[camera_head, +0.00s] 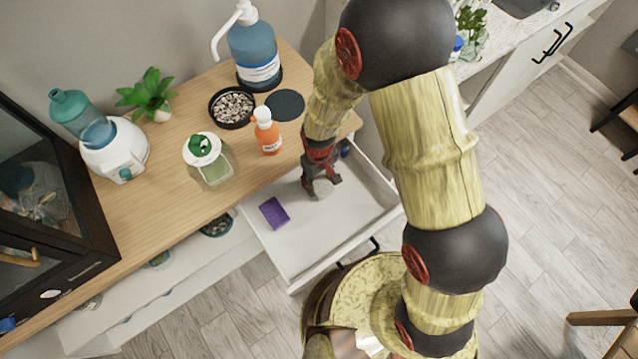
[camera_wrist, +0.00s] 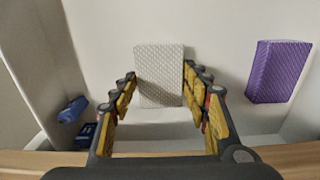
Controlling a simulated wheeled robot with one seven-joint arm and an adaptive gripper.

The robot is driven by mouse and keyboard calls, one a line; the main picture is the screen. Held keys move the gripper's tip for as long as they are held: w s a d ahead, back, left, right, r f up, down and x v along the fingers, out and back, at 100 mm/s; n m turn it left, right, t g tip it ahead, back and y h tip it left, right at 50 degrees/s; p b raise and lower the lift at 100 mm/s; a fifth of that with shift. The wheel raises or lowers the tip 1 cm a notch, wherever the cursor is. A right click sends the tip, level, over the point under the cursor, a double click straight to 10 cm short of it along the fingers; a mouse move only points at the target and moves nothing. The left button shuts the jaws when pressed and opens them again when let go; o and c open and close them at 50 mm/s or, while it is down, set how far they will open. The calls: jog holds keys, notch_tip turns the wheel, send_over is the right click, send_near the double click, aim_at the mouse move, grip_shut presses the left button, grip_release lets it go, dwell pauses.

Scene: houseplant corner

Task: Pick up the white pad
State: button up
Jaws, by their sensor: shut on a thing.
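The white pad (camera_wrist: 159,66) is a pale, textured block in the wrist view, between my gripper's fingers (camera_wrist: 158,88). In the head view my gripper (camera_head: 322,188) points down into the open white drawer (camera_head: 306,238), and its fingers mostly hide the pad there. The fingers are shut on the pad's sides. The pad is at or close to the drawer floor; I cannot tell whether it touches it.
A purple pad (camera_head: 274,212) lies in the drawer to the left of my gripper. Small blue items (camera_wrist: 74,108) sit near the drawer's side wall. The wooden counter (camera_head: 165,205) above holds an orange bottle (camera_head: 267,136), a glass jar (camera_head: 212,168) and a bowl of pebbles (camera_head: 232,107).

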aim_at(319, 184)
jog(key=shift+c, duration=1.3)
jog(key=shift+r, duration=0.15)
jog(key=shift+r+p, duration=0.5)
jog(key=shift+r, duration=0.1)
notch_tip(319, 184, up, 2)
jog(key=shift+s+r+p, duration=0.15)
jog(key=shift+r+p, duration=0.1)
jog(key=shift+p, duration=0.5)
jog(key=s+r+p, duration=0.5)
jog(key=s+r, duration=0.4)
jog(key=s, duration=0.4)
jog(key=shift+s+a, duration=0.35)
